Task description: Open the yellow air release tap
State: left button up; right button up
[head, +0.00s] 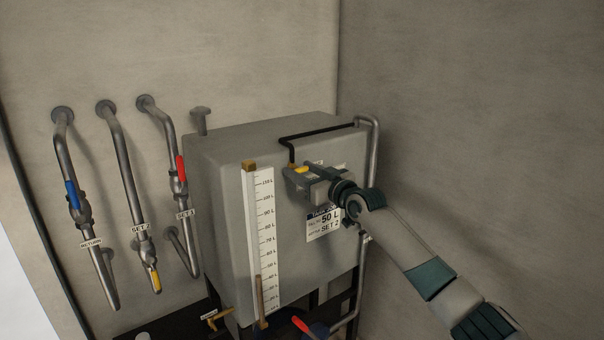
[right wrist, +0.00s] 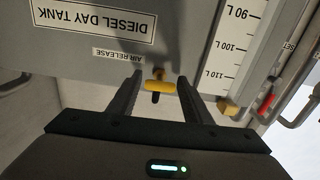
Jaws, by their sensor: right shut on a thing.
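The yellow air release tap (head: 301,170) is on the upper front of the grey day tank (head: 220,190). In the right wrist view, which is upside down, the tap's yellow handle (right wrist: 160,86) lies crosswise between my fingers, beside the "AIR RELEASE" label (right wrist: 118,54). My right gripper (head: 299,175) reaches in from the right and is shut on the tap handle; it also shows in the right wrist view (right wrist: 159,92). The fingers partly hide the tap in the head view. My left gripper is not in view.
A white level scale (head: 264,235) runs down the tank front. Pipes with a blue lever (head: 72,194), a red lever (head: 181,168) and a yellow lever (head: 155,278) stand on the left wall. A black hose (head: 315,133) bends above my right gripper. A pipe (head: 374,150) runs down the tank's right side.

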jog(key=n+b, duration=0.2)
jog(key=b, duration=0.1)
jog(key=n+b, duration=0.1)
jog(key=b, duration=0.1)
jog(key=shift+f+n, duration=0.25)
jog(key=shift+n, duration=0.15)
jog(key=n+b, duration=0.1)
jog(key=n, duration=0.1)
jog(key=shift+r+n, duration=0.15)
jog(key=shift+n, duration=1.05)
jog(key=shift+r+n, duration=0.1)
jog(key=shift+n, duration=0.9)
jog(key=n+p, duration=0.1)
jog(key=n, duration=0.2)
jog(key=shift+n+p, duration=0.75)
jog(key=shift+n, duration=1.05)
